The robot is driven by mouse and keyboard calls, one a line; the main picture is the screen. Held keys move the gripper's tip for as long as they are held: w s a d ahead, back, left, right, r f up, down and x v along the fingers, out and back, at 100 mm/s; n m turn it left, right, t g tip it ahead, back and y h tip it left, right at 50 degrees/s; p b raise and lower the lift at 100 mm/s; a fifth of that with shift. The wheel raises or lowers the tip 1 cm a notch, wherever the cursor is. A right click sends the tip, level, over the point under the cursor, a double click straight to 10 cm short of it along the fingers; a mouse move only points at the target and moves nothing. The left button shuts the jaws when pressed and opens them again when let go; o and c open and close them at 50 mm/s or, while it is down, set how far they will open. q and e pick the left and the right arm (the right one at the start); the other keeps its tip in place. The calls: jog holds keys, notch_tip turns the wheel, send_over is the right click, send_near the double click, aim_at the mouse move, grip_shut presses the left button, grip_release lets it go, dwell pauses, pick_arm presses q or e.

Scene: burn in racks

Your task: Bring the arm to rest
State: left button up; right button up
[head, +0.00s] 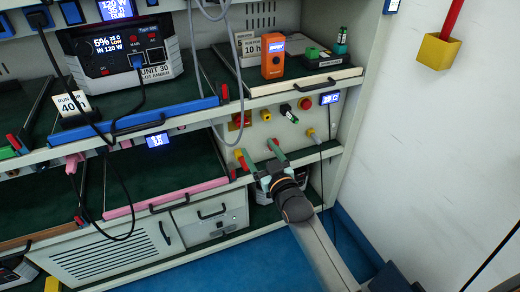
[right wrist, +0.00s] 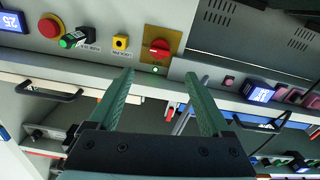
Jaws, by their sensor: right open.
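My right gripper (head: 257,149) has green fingers and is open in front of the rack's lower right part, its arm coming up from the bottom right. In the right wrist view its two fingers (right wrist: 160,75) stand apart with nothing between them. Beyond the tips is a red rotary switch (right wrist: 158,48) on a yellow plate. I cannot tell whether a finger touches the rack edge. In the head view this switch (head: 240,121) is above and left of the fingers. My left gripper is not in view.
A grey cable hangs left of the gripper. A pink-edged tray (head: 180,195) is at left. Blue floor (head: 270,262) is open below; a white wall (head: 440,130) is right.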

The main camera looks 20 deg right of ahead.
dwell(0.4)
jog(key=s+a+f+g+y, duration=0.1)
jog(key=s+a+f+g, duration=0.15)
jog(key=s+f, duration=0.5)
jog(key=s+a+f+g+y, duration=0.1)
jog(key=s+a+f+g, duration=0.2)
jog(key=s, duration=0.8)
jog(key=s+a+f+g+y, duration=0.1)
jog(key=s+f+g, duration=0.2)
jog(key=s+f, duration=0.55)
pick_arm(q)
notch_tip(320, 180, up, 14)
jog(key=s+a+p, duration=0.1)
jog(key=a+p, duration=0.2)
jog(key=p, duration=1.5)
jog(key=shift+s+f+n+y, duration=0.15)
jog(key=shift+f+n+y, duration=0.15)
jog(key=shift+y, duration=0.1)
pick_arm(e)
jog(key=s+d+r+h, duration=0.1)
jog(key=s+d+r, duration=0.1)
jog(key=r, duration=1.3)
jog(key=shift+s, duration=0.7)
